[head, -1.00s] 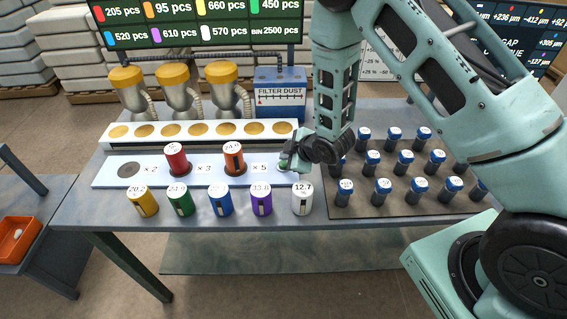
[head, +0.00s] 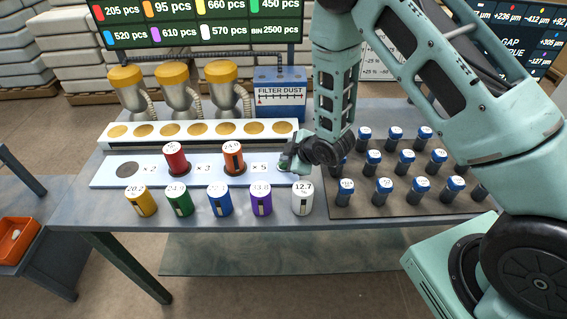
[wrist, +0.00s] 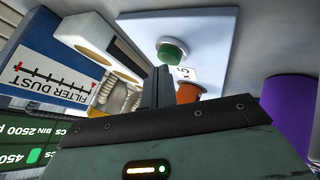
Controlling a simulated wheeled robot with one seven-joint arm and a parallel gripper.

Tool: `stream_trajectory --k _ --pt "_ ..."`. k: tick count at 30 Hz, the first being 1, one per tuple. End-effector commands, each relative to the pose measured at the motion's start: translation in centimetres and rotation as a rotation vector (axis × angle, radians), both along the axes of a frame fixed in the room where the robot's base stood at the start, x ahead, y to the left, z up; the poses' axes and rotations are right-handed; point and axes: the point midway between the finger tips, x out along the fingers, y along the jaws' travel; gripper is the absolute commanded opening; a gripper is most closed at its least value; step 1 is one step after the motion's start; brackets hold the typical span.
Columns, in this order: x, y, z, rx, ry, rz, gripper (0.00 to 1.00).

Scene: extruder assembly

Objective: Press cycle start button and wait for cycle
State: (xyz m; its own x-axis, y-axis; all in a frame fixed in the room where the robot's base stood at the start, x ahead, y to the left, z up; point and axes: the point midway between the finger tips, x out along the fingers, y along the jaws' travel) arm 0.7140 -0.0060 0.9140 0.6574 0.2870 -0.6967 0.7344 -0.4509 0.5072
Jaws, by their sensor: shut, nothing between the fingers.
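The green cycle start button (wrist: 172,50) shows in the wrist view as a round cap on a white base, on the pale blue panel (wrist: 215,35). In the head view, my gripper (head: 288,162) is shut and empty at the right end of this panel, over the button's area, and largely hides the button. In the wrist view, the dark fingers (wrist: 160,88) reach up close below the button. I cannot tell whether they touch it.
A red cylinder (head: 176,162) and an orange cylinder (head: 234,162) stand in the panel's holes. Coloured cylinders, including a white one (head: 302,201), line the front. Blue-capped vials fill a dark mat (head: 365,208) on the right. The filter dust box (head: 281,95) stands behind.

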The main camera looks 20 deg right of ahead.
Motion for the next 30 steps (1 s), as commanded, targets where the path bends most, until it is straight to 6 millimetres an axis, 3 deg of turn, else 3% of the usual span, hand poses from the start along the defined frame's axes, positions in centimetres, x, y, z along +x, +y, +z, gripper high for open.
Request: stream_trajectory --k 30 --pt "-0.01 -0.01 -0.86 0.0 0.0 0.0 0.0"
